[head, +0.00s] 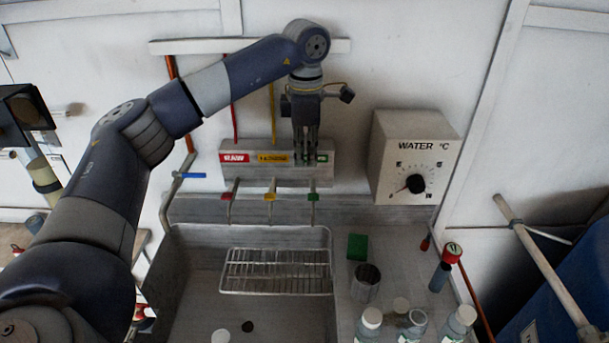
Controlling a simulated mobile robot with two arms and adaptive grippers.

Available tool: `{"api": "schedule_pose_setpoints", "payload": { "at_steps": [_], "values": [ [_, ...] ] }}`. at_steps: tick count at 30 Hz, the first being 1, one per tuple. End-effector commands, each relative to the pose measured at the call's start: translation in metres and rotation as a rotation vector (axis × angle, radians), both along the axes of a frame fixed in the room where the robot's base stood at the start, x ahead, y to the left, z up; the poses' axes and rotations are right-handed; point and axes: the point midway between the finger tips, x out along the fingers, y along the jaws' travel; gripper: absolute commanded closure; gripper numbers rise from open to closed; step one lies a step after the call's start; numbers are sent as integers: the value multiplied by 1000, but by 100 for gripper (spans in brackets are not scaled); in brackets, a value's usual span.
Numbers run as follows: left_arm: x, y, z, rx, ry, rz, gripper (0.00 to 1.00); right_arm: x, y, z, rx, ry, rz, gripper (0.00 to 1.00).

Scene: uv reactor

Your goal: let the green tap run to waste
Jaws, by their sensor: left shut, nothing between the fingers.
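The green tap (313,197) is the rightmost of three taps on the wall panel (222,179) above the sink. Its spout points down toward the sink. My left gripper (307,161) points down in front of the panel, just above the green tap, and partly covers the green label (322,157). It is shut and empty. I cannot tell whether it touches the panel or tap. The sink (190,290) has a dark drain hole (247,326). No water stream can be made out. My right gripper is not in view.
A red tap (228,196) and a yellow tap (270,197) stand left of the green one. A wire rack (276,271) lies across the sink. A green block (357,247), metal cup (366,284) and several bottles (371,325) crowd the right ledge. A water temperature box (415,155) hangs right.

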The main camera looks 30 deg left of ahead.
Motion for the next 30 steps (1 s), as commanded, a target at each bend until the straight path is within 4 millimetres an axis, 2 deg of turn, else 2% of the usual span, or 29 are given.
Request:
{"api": "schedule_pose_setpoints", "payload": {
  "at_steps": [1, 6, 12, 30],
  "values": [
    [3, 0, 8, -1, -5, -2, 100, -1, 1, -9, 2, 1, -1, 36],
    [8, 3, 40, -1, -3, -3, 100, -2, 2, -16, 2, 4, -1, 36],
    [11, 6, 58, 0, 0, -3, 100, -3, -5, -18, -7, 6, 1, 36],
    [11, 6, 61, 0, 0, -3, 100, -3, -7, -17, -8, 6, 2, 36]
  ]
}}
